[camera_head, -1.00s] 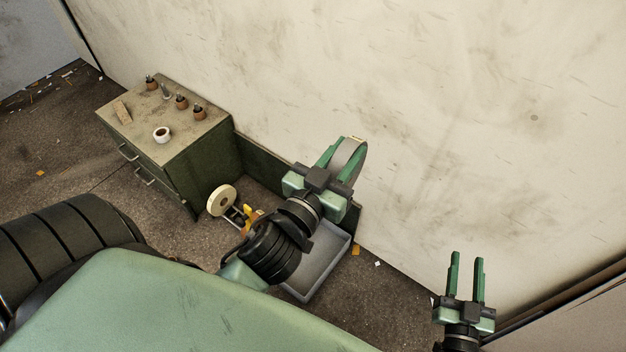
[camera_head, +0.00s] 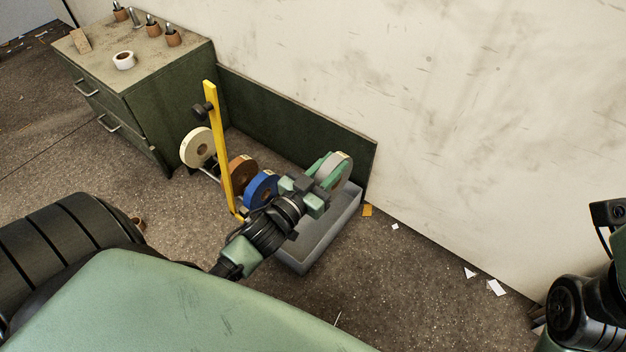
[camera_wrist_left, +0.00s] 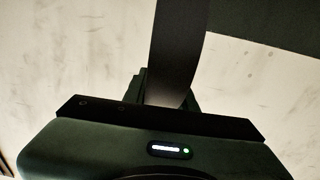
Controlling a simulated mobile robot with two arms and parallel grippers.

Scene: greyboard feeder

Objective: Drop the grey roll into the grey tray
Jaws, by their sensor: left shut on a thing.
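The grey roll (camera_head: 340,174) is held between the green fingers of my left gripper (camera_head: 328,172), which is shut on it. In the head view the roll appears over the far end of the grey tray (camera_head: 318,251); its exact height above the tray is hard to tell. The arm and gripper hide part of the tray, and the visible part of its floor looks empty. In the left wrist view the roll (camera_wrist_left: 176,50) is a dark upright band between the fingers. My right gripper is not visible; only part of that arm shows at the right edge.
A cream roll (camera_head: 197,148), a brown roll (camera_head: 241,171) and a blue roll (camera_head: 262,188) stand beside a yellow upright bar (camera_head: 219,145), left of my gripper. A green panel (camera_head: 300,120) stands behind. A green cabinet (camera_head: 165,105) is at the left.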

